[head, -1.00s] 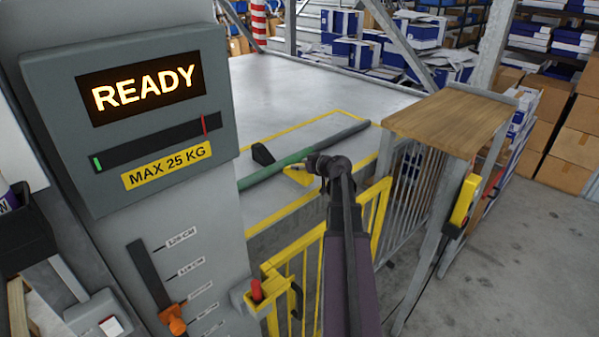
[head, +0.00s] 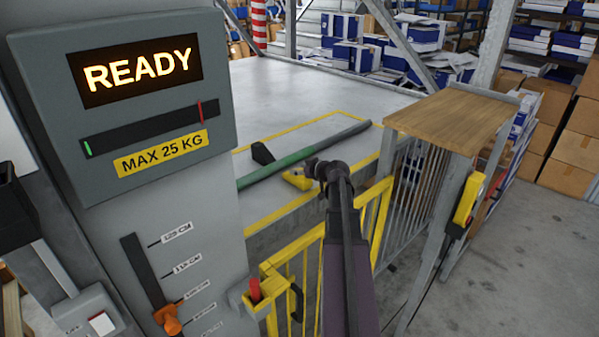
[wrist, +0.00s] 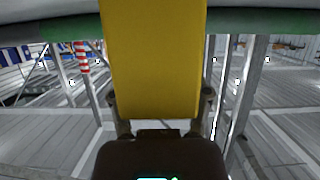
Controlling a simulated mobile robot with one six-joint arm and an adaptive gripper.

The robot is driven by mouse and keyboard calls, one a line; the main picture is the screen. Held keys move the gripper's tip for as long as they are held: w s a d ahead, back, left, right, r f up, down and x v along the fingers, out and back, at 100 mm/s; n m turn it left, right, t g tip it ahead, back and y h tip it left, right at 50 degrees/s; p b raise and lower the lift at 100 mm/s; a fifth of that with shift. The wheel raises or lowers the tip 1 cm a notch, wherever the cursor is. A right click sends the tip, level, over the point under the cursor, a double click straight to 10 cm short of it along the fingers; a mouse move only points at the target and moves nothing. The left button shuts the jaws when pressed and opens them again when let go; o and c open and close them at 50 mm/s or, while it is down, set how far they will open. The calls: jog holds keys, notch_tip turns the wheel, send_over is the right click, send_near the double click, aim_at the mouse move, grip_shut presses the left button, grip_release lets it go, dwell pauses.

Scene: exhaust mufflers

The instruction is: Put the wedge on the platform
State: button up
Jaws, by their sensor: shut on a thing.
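A yellow wedge (head: 297,181) is in my gripper (head: 311,171), on the near side of the pipe. In the wrist view the yellow wedge (wrist: 152,60) fills the middle, and my gripper's fingers (wrist: 163,112) are shut on its two sides. The platform (head: 310,86) is a wide grey deck with a yellow outlined area. A long green and grey pipe (head: 285,161) lies across it. A black wedge (head: 262,153) sits on the far side of the pipe. I cannot tell whether the yellow wedge touches the platform.
A yellow gate (head: 310,262) and a grey railing (head: 415,180) stand at the platform's near edge. A wooden-topped stand (head: 450,120) is right of my arm. A control panel (head: 130,100) reading READY is at left. The deck beyond the pipe is clear.

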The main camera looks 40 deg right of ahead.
jog(key=shift+f, duration=0.15)
jog(key=o, duration=1.3)
jog(key=shift+r, duration=0.2)
jog(key=p+v, duration=0.4)
jog(key=v, duration=0.8)
jog(key=shift+p, duration=0.3)
jog(key=shift+f, duration=0.1)
